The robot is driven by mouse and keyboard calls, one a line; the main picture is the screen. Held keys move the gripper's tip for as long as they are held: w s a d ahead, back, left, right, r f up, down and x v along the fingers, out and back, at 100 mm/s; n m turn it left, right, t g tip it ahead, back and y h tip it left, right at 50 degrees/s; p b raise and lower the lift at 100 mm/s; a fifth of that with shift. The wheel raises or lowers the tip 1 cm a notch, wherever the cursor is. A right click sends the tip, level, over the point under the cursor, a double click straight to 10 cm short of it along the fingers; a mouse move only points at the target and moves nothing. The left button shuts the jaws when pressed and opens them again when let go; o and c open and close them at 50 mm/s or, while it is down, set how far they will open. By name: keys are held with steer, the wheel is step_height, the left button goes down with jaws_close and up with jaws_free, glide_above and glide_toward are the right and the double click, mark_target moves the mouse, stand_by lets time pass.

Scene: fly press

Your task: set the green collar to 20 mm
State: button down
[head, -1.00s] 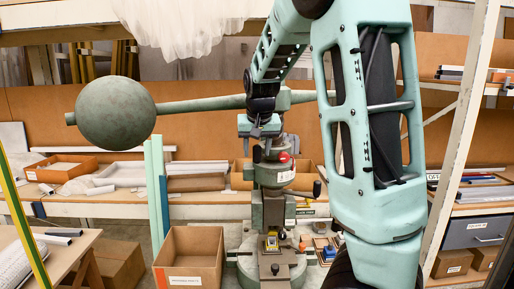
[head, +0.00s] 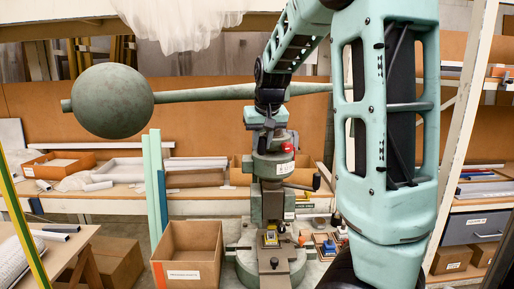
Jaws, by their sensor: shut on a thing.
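The fly press stands at the centre of the head view, with a grey-green column top (head: 272,166) and a long arm ending in a large ball weight (head: 112,101). My gripper (head: 267,124) points down over the press top and is shut. The green collar (head: 271,143) appears to be the grey-green ring right under the fingers, and the grip seems to be on it. The fingertips are small here and contact is hard to make out. A red part (head: 288,148) sits at the ring's right side. No scale reading is legible.
My forearm covers the right of the view. An open cardboard box (head: 187,250) stands left of the press base. Small items and a wooden tray (head: 325,244) lie to its right. Green and blue posts (head: 155,185) rise behind the box. The ball arm (head: 220,93) crosses behind my wrist.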

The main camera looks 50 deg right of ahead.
steer(key=shift+s+d+f, duration=0.1)
steer(key=shift+s+f, duration=0.1)
steer(key=shift+s, duration=0.3)
steer(key=c, duration=1.2)
jaws_free()
steer(key=shift+r, duration=0.15)
steer(key=shift+r, duration=0.35)
steer(key=b+v, duration=0.3)
steer(key=v, duration=1.3)
steer(key=shift+r, duration=0.25)
steer(key=shift+s, duration=0.1)
